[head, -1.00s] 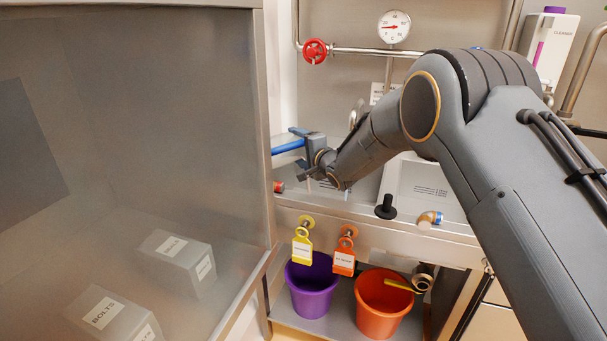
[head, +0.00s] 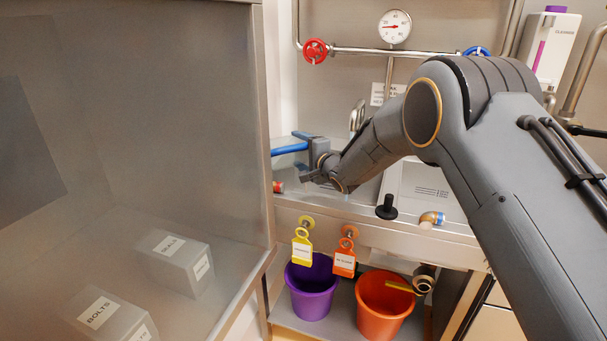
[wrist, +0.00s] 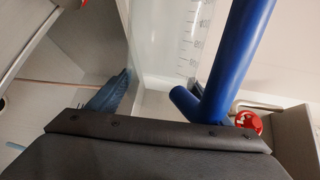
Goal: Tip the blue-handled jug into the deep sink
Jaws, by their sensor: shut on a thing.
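My gripper (head: 312,150) is at the left end of the steel counter in the head view, close to the edge of the big grey panel. It is shut on the blue handle (head: 289,149) of the jug. In the wrist view the blue handle (wrist: 235,60) rises from the dark gripper body, and the clear jug wall with scale marks (wrist: 180,35) stands behind it. The deep sink cannot be made out clearly; my arm covers much of the counter.
A large grey panel (head: 140,110) fills the left. A red valve wheel (head: 315,51) and a dial gauge (head: 394,26) are on the back wall. A black knob (head: 386,207) stands on the counter front. Purple (head: 312,287) and orange (head: 384,306) buckets stand below.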

